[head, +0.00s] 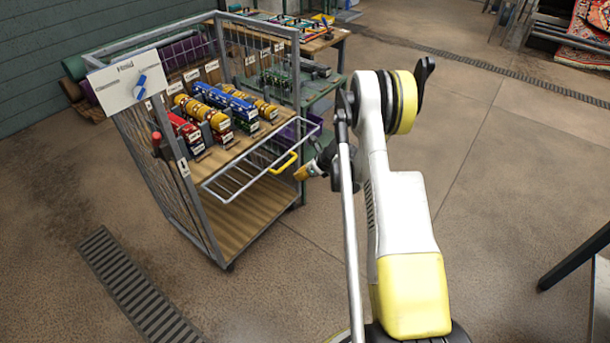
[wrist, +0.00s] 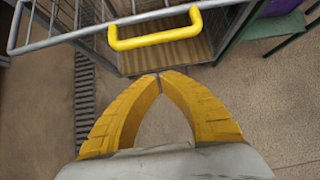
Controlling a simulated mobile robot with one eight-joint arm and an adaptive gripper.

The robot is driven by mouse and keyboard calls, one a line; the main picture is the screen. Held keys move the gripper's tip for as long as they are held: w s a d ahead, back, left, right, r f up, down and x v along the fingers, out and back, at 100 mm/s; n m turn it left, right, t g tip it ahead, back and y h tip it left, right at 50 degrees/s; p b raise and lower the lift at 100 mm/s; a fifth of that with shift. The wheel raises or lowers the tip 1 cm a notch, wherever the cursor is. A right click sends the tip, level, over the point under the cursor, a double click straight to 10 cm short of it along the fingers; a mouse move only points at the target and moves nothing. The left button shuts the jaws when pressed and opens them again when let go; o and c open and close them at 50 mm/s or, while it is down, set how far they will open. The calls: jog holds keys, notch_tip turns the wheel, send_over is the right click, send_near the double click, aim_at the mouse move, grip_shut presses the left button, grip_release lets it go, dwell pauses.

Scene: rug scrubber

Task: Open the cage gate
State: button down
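The cage is a grey metal frame cart with mesh sides (head: 299,85). Its gate (head: 235,185) is a low barred panel across the front at shelf height; how far it is open is hard to tell. A yellow U-shaped handle (head: 283,163) sits on the gate, and it also shows in the wrist view (wrist: 155,42). My gripper (head: 302,173) is just to the right of the handle in the head view. In the wrist view its yellow fingers (wrist: 159,77) meet at the tips, empty, apart from the handle.
A red-topped lever (head: 156,141) and a white sign (head: 128,80) are on the left post. A green table (head: 325,92) stands behind right.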

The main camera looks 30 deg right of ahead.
aim_at(287, 164)
jog(key=b+x, duration=0.2)
jog(key=x, duration=0.4)
jog(key=shift+w+a+r+b, duration=0.1)
jog(key=shift+w+r+b, duration=0.2)
jog(key=shift+r, duration=0.65)
jog(key=shift+w+a+r+b, duration=0.1)
jog(key=shift+r+b, duration=0.3)
jog(key=shift+r, duration=0.55)
notch_tip(287, 164, up, 5)
jog(key=g+h+p, duration=0.1)
jog(key=g+p, duration=0.1)
jog(key=p, duration=0.1)
jog(key=shift+g+p, duration=0.3)
jog(key=shift+p, duration=0.1)
jog(key=shift+w+r+g, duration=0.15)
jog(key=shift+r+g, duration=0.15)
jog(key=shift+r, duration=0.05)
jog(key=shift+f, duration=0.15)
